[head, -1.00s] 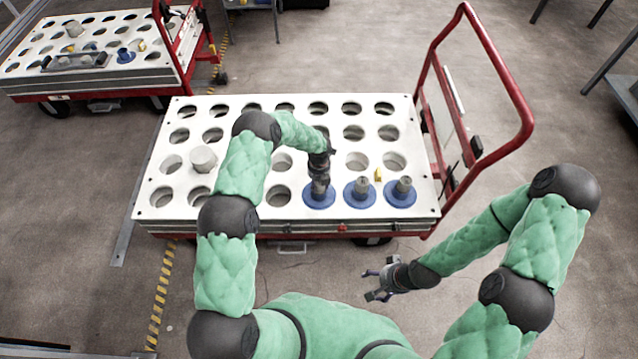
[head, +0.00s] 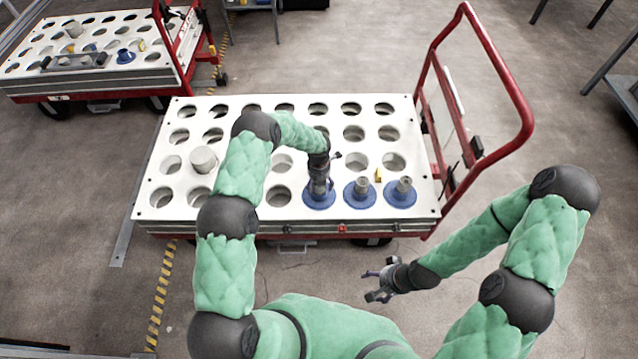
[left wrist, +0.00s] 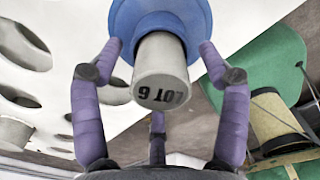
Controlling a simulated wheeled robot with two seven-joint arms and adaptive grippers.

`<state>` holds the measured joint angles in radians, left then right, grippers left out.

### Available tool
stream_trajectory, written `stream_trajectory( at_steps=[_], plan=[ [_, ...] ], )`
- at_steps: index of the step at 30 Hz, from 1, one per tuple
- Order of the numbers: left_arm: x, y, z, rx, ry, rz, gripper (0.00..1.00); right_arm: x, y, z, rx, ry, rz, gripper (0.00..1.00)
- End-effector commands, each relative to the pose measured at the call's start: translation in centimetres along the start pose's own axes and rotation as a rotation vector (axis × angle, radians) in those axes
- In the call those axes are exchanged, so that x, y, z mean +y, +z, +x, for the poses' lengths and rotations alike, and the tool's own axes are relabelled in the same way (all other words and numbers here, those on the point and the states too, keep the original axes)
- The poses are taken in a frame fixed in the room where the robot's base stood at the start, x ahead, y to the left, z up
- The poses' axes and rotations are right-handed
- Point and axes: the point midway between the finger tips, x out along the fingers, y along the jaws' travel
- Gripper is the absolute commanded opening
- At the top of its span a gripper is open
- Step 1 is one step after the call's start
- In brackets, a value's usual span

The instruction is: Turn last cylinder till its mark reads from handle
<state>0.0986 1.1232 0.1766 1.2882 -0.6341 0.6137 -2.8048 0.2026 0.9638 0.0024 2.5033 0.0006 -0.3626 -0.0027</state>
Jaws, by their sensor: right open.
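Three grey cylinders with blue flanges stand in the front row of the white holed deck (head: 235,175): the left one (head: 319,202), the middle one (head: 359,192) and the right one (head: 400,192). My left gripper (head: 320,184) is over the left one. In the left wrist view its purple fingers (left wrist: 158,60) stand spread around the cylinder (left wrist: 160,70), with gaps visible on both sides. My right gripper (head: 376,284) is open and empty in front of the cart. The red handle (head: 525,110) is at the right.
A white round piece (head: 203,158) sits in a hole at left. A small yellow piece (head: 378,175) stands behind the middle and right cylinders. Many holes are empty. A second cart (head: 90,50) is at the back left. Floor around the cart is mostly clear.

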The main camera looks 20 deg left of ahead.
Motion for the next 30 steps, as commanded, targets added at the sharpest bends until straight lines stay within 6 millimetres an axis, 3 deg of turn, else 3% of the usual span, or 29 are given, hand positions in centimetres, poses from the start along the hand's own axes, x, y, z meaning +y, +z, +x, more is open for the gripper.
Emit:
stream_trajectory(
  at_steps=[8, 21, 30],
  plan=[
    [0.0, 0.0, -0.9, 0.0, 0.0, 0.0, 0.76, 0.0, 0.0, 0.0, 0.0, 0.0, 0.0, 0.76],
    [0.0, 0.1, -9.0, -0.002, 0.0, 0.0, 0.76, 0.0, 0.0, 0.0, 0.0, 0.0, 0.0, 0.76],
    [0.0, 0.0, -11.8, 0.001, 0.0, 0.001, 0.76, 0.0, 0.0, 0.0, 0.0, 0.0, 0.0, 0.76]
  ],
)
